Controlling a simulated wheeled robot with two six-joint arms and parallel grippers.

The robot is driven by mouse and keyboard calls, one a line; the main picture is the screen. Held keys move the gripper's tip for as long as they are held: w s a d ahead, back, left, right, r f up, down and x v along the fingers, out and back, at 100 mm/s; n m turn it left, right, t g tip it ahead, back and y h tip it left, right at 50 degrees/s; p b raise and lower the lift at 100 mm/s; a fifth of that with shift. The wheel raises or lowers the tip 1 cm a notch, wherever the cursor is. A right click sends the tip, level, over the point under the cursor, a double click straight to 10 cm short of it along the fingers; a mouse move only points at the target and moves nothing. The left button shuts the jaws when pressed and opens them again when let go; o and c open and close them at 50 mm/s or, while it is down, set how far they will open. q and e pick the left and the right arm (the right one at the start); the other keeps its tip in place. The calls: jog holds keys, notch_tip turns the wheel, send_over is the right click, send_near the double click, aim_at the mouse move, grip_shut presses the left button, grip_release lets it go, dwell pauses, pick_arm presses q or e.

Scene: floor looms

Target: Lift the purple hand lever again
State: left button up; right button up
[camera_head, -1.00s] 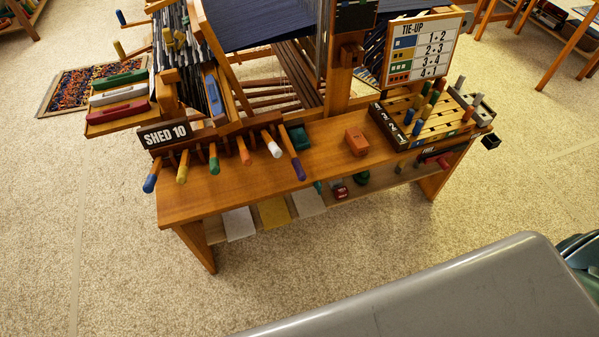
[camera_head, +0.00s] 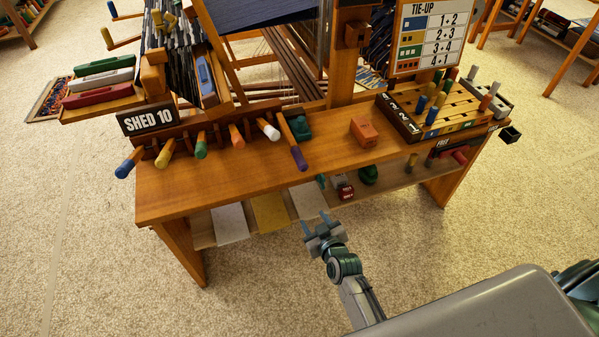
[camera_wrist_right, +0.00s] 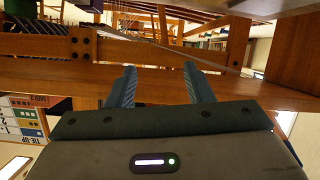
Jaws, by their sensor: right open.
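The purple hand lever (camera_head: 298,156) is the rightmost in a row of colour-tipped levers along the loom's front shelf. It slants down toward the front, its tip lower than the white lever's (camera_head: 268,129). My right gripper (camera_head: 316,223) is open and empty, in front of the shelf edge, below and a little right of the purple tip, and apart from it. In the right wrist view its two fingers (camera_wrist_right: 160,88) stand spread before a wooden beam. I cannot make out the purple lever there. My left gripper is out of view.
Blue (camera_head: 126,164), yellow (camera_head: 164,154), green (camera_head: 201,147) and orange (camera_head: 236,135) levers stand left of the white one. An orange block (camera_head: 363,131) and a slotted peg board (camera_head: 442,113) sit to the right. The shelf between is clear. Carpet lies in front.

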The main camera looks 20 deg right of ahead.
notch_tip(320, 180, up, 13)
jog(key=w+t+b, duration=0.3)
jog(key=t+b, duration=0.1)
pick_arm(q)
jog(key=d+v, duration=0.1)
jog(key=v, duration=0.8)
pick_arm(e)
jog(key=p, duration=0.2)
send_near(294, 148)
jog(key=w, duration=0.4)
jog(key=w+f, duration=0.1)
jog(key=w, duration=0.1)
jog(key=shift+w, duration=0.15)
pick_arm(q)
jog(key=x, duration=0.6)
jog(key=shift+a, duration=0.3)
pick_arm(e)
grip_shut()
